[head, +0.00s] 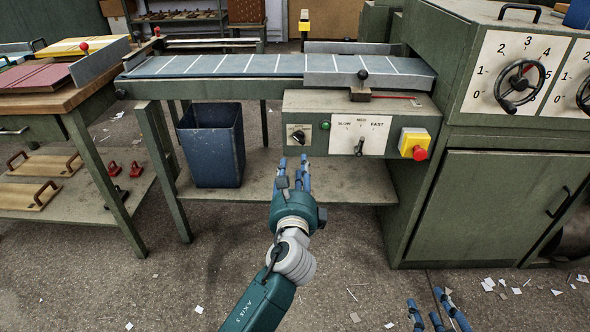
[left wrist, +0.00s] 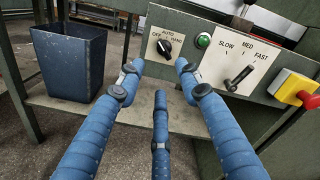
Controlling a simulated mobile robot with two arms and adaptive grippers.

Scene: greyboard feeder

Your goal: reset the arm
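My left arm comes up from the bottom middle of the head view. Its left gripper (head: 293,172) is just in front of the control panel (head: 270,102) under the feeder table. In the left wrist view, the blue fingers of the left gripper (left wrist: 158,72) are spread apart with nothing between them. The selector knob (left wrist: 164,47) and green button (left wrist: 203,41) show beyond the fingertips. I cannot tell the exact gap to the panel. My right gripper (head: 437,305) shows only as blue fingers at the bottom edge, spread and empty over the floor.
A speed lever (head: 359,146) and a red emergency button (head: 420,153) are on the panel. A blue bin (head: 211,145) stands on the lower shelf. A green cabinet (head: 490,205) blocks the right side. A wooden table (head: 60,98) stands at left. Open floor lies in front.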

